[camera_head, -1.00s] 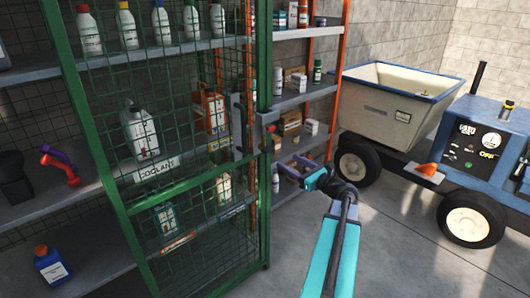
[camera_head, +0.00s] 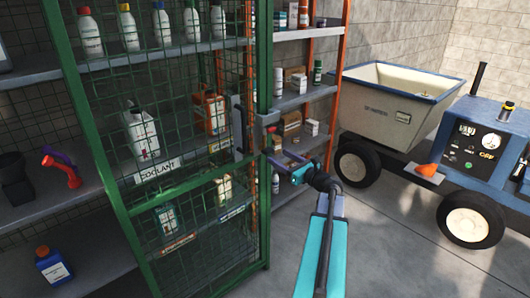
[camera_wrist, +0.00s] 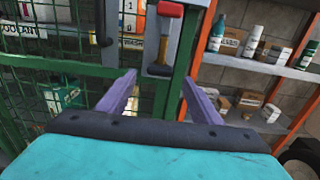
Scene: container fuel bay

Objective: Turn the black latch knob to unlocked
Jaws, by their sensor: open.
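The green mesh cage door (camera_head: 190,185) appears shut against its green post. A grey latch fitting (camera_head: 268,118) with a red end sits at the door's right edge. In the wrist view the latch area shows a red-ended piece (camera_wrist: 170,10), a brass-coloured cylinder (camera_wrist: 164,45) and a dark part (camera_wrist: 159,70) below it. I cannot tell for certain which part is the black knob or how it is turned. A dark upright handle (camera_wrist: 104,22) is left of it. My gripper (camera_head: 281,159) is open and empty, below and right of the latch; its purple fingers (camera_wrist: 158,76) are apart from it.
Shelves with bottles stand behind the mesh. An orange-framed shelf (camera_head: 332,85) with boxes and bottles is close to the right of my gripper. A wheeled cart (camera_head: 395,110) and blue machine (camera_head: 480,145) stand further right. The concrete floor (camera_head: 400,255) in front is clear.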

